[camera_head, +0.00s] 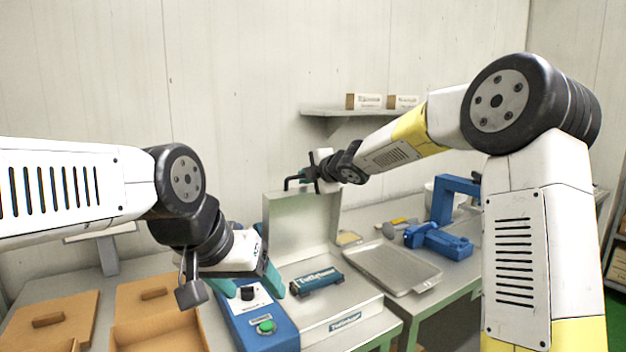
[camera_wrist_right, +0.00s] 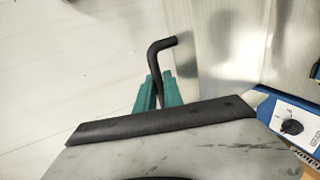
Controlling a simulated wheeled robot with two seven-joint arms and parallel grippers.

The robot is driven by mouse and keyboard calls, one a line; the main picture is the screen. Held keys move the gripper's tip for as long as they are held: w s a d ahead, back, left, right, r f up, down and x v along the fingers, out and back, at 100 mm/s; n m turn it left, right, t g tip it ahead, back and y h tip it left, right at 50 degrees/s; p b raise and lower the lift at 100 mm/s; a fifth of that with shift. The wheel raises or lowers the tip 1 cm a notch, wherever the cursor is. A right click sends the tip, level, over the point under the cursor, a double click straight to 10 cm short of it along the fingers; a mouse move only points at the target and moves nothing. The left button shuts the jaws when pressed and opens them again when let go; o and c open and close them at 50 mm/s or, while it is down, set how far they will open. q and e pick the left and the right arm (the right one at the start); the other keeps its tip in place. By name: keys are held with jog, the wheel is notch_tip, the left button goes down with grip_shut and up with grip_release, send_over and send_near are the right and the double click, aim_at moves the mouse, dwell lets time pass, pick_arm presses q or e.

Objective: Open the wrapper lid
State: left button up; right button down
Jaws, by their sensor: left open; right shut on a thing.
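The wrapper lid (camera_head: 303,228) is a pale metal panel standing about upright at the back of the wrapper (camera_head: 350,310). My right gripper (camera_head: 308,180) is at the lid's top edge, shut on the black lid handle (camera_head: 290,181). In the right wrist view the teal fingers (camera_wrist_right: 158,92) close around the black bent handle (camera_wrist_right: 162,45), with the lid's metal sheet (camera_wrist_right: 225,50) beside them. My left gripper (camera_head: 248,287) is open, its teal fingers over the wrapper's blue control box (camera_head: 268,335). That box has a black knob and a green button (camera_head: 265,326).
A dark teal labelled bar (camera_head: 317,281) lies on the wrapper bed. A metal tray (camera_head: 393,266) and a blue device (camera_head: 440,241) stand to the right. Brown wooden boxes (camera_head: 150,300) are at the front left. A wall shelf (camera_head: 350,112) holds small boxes.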

jog(key=c, duration=1.5)
grip_release()
jog(key=shift+f, duration=0.1)
jog(key=shift+v, duration=3.95)
